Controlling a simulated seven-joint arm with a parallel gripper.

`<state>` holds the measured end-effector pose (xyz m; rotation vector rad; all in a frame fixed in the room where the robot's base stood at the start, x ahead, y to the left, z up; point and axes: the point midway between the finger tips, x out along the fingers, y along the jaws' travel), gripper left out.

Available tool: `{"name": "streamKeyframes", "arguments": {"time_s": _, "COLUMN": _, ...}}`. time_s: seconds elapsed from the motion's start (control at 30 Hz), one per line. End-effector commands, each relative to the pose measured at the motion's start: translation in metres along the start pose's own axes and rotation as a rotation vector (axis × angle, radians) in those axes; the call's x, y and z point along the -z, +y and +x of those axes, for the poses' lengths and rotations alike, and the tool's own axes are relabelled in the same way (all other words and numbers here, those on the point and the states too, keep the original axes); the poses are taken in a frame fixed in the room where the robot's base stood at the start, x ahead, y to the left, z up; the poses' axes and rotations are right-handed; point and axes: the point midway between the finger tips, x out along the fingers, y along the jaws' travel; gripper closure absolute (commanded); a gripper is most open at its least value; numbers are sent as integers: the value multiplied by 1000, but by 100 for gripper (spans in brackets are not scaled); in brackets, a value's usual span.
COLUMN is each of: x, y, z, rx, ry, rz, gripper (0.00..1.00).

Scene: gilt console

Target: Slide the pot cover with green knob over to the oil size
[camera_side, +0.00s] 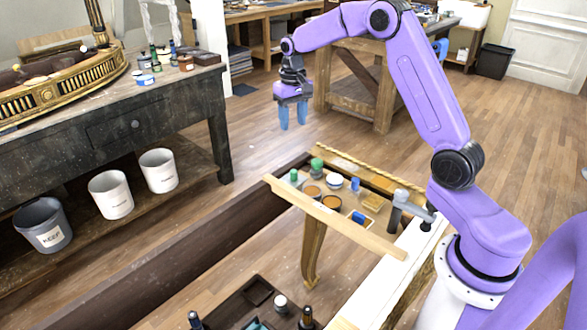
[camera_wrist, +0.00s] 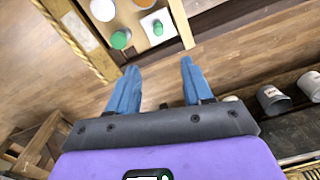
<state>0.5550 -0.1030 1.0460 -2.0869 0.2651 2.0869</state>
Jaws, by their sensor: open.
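My gripper (camera_side: 293,115) is open and empty, with blue fingers pointing down, high above the floor behind the console. In the wrist view my gripper (camera_wrist: 158,66) has clear space between its fingers. Two green-topped things stand at the console's far end: a rounded green one (camera_side: 317,163) and a smaller green knob (camera_side: 294,175). In the wrist view they are a green one (camera_wrist: 120,39) and a green knob on a white piece (camera_wrist: 157,28). I cannot tell for sure which is the pot cover. Tan-filled round pots (camera_side: 331,202) stand nearby; which holds oil size is unclear.
A white round pot (camera_side: 333,181), blue items (camera_side: 358,217) and a hammer-like tool (camera_side: 400,205) share the crowded console top. A wooden strip (camera_side: 335,219) runs along its near side. A dark workbench (camera_side: 150,105) with bins below stands at left.

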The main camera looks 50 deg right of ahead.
Motion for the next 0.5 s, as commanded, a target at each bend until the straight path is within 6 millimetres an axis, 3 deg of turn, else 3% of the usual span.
{"name": "streamKeyframes", "arguments": {"time_s": 0.17, "x": 2, "y": 4, "z": 10, "rx": 0, "ry": -2, "rz": 12, "gripper": 50}}
{"name": "streamKeyframes", "arguments": {"time_s": 0.5, "x": 1, "y": 4, "z": 68, "rx": -1, "ry": -5, "rz": 11, "gripper": 50}}
